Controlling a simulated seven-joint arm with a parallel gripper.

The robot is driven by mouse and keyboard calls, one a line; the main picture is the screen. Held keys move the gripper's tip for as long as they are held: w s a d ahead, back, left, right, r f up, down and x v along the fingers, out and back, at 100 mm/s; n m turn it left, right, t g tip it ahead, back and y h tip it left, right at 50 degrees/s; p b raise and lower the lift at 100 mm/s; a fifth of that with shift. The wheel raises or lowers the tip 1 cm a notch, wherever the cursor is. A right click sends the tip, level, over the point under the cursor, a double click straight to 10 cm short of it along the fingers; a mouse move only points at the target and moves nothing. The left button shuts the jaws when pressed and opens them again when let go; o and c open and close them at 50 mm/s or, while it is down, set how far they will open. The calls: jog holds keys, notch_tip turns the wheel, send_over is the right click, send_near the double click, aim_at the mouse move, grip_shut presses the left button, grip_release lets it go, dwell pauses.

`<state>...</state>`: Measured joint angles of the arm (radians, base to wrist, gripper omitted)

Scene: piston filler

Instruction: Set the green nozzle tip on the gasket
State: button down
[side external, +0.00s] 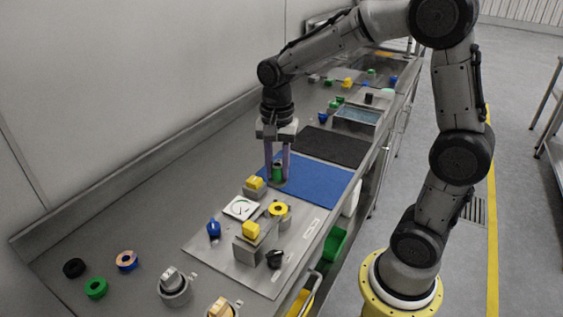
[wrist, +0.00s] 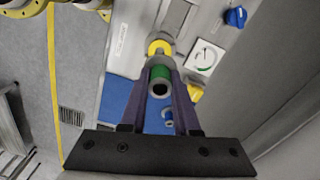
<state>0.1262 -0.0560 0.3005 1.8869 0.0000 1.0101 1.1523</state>
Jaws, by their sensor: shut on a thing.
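The green nozzle tip (side external: 278,171) is upright between the fingers of my gripper (side external: 279,168), low over the near corner of the blue mat. In the wrist view the green tip (wrist: 160,74) shows a grey end with a dark hole, clasped between both fingers of my gripper (wrist: 163,90). A grey round piece (side external: 279,184) is directly under the tip; I cannot tell whether they touch. I cannot clearly make out the gasket; it may be this piece or be hidden by the tip and fingers.
The blue mat (side external: 325,184) is mostly clear. Loose rings, including a green ring (side external: 96,288), lie at lower left.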

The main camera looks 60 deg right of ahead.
jog(key=shift+f, duration=4)
jog(key=shift+f, duration=0.15)
jog(key=c, duration=0.6)
grip_release()
jog(key=shift+o, duration=0.4)
jog(key=o, duration=0.4)
jog(key=shift+c, duration=0.2)
jog(key=shift+r, duration=4.75)
